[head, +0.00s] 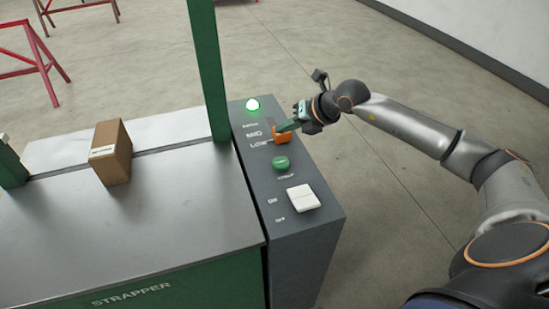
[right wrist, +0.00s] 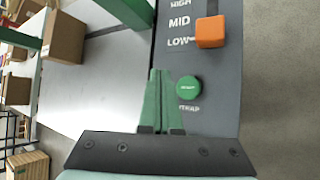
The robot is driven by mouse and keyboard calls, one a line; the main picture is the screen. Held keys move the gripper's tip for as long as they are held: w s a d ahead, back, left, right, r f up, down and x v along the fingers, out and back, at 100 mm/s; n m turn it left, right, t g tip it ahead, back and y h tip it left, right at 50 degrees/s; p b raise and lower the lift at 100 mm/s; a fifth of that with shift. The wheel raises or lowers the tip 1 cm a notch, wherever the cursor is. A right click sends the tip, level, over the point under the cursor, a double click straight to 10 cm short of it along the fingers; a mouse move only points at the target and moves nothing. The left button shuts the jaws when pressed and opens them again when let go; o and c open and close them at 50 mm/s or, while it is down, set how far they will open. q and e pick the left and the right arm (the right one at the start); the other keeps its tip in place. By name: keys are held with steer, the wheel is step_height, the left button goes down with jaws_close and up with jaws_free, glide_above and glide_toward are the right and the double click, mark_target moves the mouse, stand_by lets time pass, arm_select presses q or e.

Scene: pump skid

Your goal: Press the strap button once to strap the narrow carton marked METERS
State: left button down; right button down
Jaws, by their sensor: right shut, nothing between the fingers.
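The narrow brown carton (head: 118,158) stands upright on the strapper's metal top, across the slot; its white label is too small to read. It also shows in the right wrist view (right wrist: 64,38). The round green strap button (head: 281,163) is on the grey control panel, and in the right wrist view (right wrist: 188,87) it lies just right of my fingertips. My right gripper (head: 284,128) is shut and empty over the panel, by the orange selector knob (head: 282,138); the fingers also show in the right wrist view (right wrist: 164,98). My left gripper is not in view.
The orange knob (right wrist: 210,32) sits beside the MID and LOW marks; which one it is set to is unclear. A lit green lamp (head: 252,104) and a white switch (head: 303,197) are on the panel. A green post (head: 208,70) rises left of the panel.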

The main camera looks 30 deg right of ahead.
steer(key=shift+s, duration=0.1)
steer(key=b, duration=0.6)
glide_toward(274, 159)
steer(key=x, duration=0.4)
steer(key=shift+w+a+r, duration=0.2)
steer(key=shift+w+r, duration=0.05)
steer(key=shift+w, duration=0.1)
steer(key=shift+f, duration=0.15)
stand_by(0.4)
stand_by(0.7)
steer(key=shift+f+b, duration=0.4)
